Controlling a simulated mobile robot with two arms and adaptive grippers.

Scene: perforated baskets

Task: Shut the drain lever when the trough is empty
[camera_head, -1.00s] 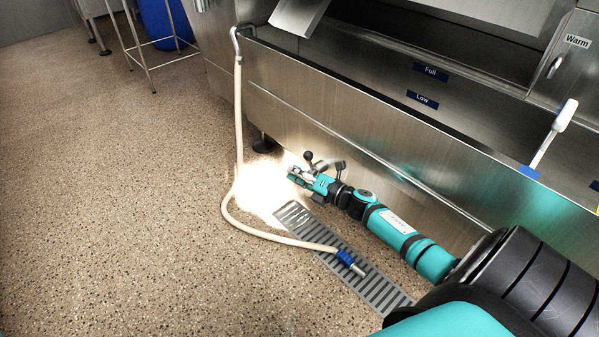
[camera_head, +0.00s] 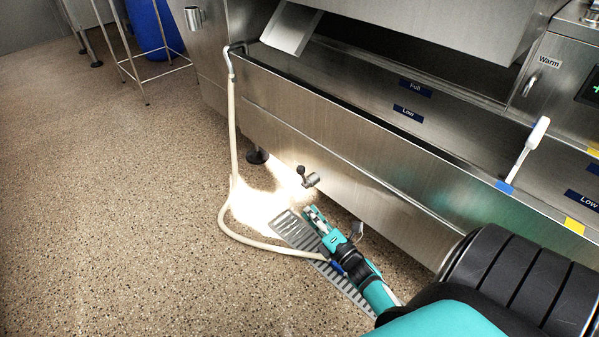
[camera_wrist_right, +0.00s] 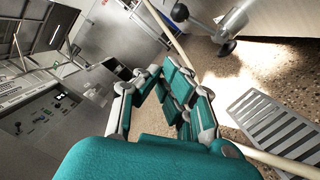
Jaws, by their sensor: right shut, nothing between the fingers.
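The drain lever, with a black ball knob (camera_head: 301,170), sits on a short metal valve (camera_head: 313,180) low at the trough's front. The knob also shows in the right wrist view (camera_wrist_right: 181,12). My right gripper (camera_head: 308,212) is shut and empty, below the lever and apart from it, over the floor grate; its teal fingers (camera_wrist_right: 185,90) fill the middle of the wrist view. The steel trough (camera_head: 330,125) runs diagonally across the head view. I see no clear water surface, but its floor is largely hidden behind the front wall. My left gripper is not in view.
A pale hose (camera_head: 232,130) hangs from the trough's left end, curves over the floor and passes behind my right gripper. A slotted grate (camera_head: 287,226) lies under it. A white-handled brush (camera_head: 530,145) stands at the trough's rim.

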